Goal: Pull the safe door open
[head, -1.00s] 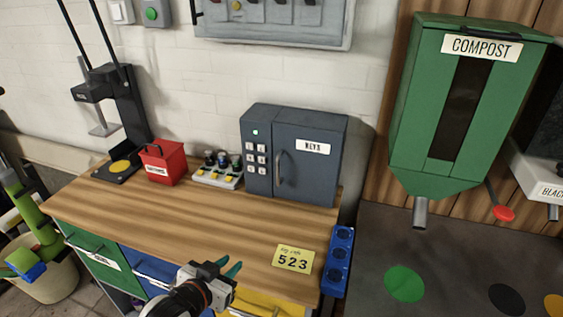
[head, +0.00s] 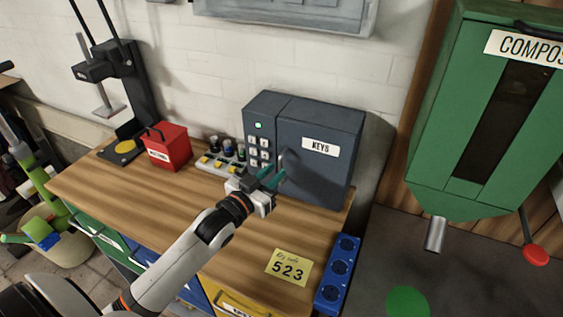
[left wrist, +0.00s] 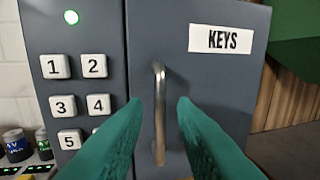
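The grey-blue safe (head: 258,110) stands on the wooden workbench against the wall, with a keypad and a lit green light on its left part. Its door (head: 325,170), labelled KEYS, looks closed; the door also shows in the left wrist view (left wrist: 215,80). The metal door handle (left wrist: 159,110) is a vertical bar near the door's left edge. My left gripper (head: 274,174) is in front of the handle. In the left wrist view its green fingers (left wrist: 160,105) are apart, one on each side of the handle, with gaps visible. My right gripper is not in view.
A red box (head: 167,147) and a charger with batteries (head: 220,158) stand left of the safe. A yellow note reading 523 (head: 288,267) lies near the bench's front right. A blue socket strip (head: 338,272) is on the bench's right edge. The bench front is mostly clear.

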